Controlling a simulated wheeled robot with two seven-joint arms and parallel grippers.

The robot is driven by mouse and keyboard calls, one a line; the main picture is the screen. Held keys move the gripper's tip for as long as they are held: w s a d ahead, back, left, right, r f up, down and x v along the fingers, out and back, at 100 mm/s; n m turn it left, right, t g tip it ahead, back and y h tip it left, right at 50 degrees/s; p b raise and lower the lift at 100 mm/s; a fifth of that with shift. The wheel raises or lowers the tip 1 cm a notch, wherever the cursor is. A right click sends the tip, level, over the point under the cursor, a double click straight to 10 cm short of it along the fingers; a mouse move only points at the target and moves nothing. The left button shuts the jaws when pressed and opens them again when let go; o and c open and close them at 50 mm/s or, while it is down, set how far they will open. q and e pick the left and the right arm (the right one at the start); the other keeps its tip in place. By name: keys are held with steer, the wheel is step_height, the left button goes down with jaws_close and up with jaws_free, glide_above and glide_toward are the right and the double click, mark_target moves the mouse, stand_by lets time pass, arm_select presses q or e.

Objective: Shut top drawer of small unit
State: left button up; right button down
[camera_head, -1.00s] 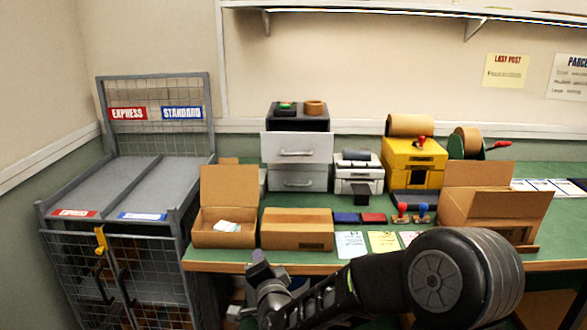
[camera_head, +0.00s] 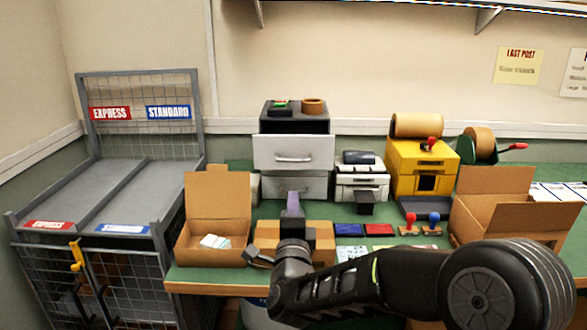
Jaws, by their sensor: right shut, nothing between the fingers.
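The small drawer unit (camera_head: 294,116) stands at the back of the green bench, dark on top. Its white top drawer (camera_head: 293,153) sticks out past the lower drawer (camera_head: 300,186), so it is open. My right gripper (camera_head: 293,203) is shut and empty. It points up the picture in front of the unit, over the closed brown box, and looks apart from the drawer front. The right arm crosses the lower right and hides part of the bench's front edge. My left gripper is not in view.
An open carton (camera_head: 214,215) stands left of the closed brown box (camera_head: 318,241). A label printer (camera_head: 361,180) and a yellow machine (camera_head: 421,168) stand right of the unit. Ink pads and stamps lie in front. A wire cage trolley (camera_head: 110,190) stands at the left.

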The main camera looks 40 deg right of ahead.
steer(key=p, duration=0.4)
glide_toward(294, 169)
step_height(294, 169, up, 5)
steer(key=w+d, duration=0.2)
steer(key=w, duration=0.1)
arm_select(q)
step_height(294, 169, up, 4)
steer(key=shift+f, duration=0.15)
arm_select(e)
steer(key=shift+s+a, duration=0.1)
steer(key=shift+s, duration=0.05)
arm_select(q)
steer(key=shift+b, duration=0.3)
